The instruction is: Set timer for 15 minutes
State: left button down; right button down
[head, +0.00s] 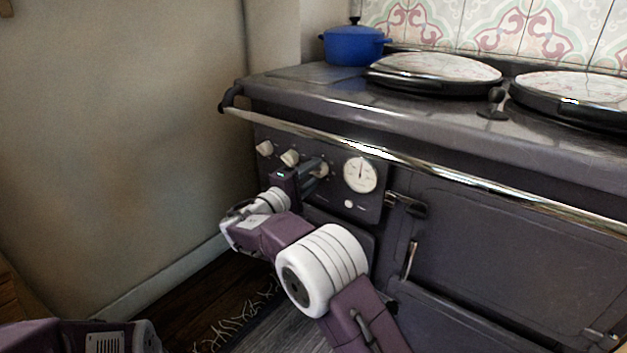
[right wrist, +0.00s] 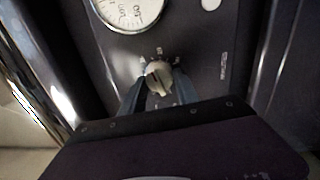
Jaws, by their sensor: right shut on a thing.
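The stove's dark front panel (head: 337,196) carries a row of pale knobs. My right gripper (head: 314,176) is at the rightmost knob (head: 323,168), next to the round white gauge. In the right wrist view my right gripper (right wrist: 158,82) has one finger on each side of this knob (right wrist: 157,75) and is shut on it. Small white marks ring the knob, too small to read. The left knob (head: 264,148) and the middle knob (head: 290,157) are untouched. My left gripper is out of view; only part of my left arm shows at the bottom left.
The white gauge (head: 360,174) sits right of the held knob. A chrome rail (head: 400,160) runs along the stove front above the knobs. A blue pot (head: 353,46) and two round lids (head: 435,72) are on top. A bare wall (head: 120,130) stands at the left.

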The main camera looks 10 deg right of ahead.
dwell(0.3)
jog(key=c, duration=0.9)
grip_release()
jog(key=p+v, duration=0.4)
jog(key=v, duration=0.5)
jog(key=shift+f, duration=0.1)
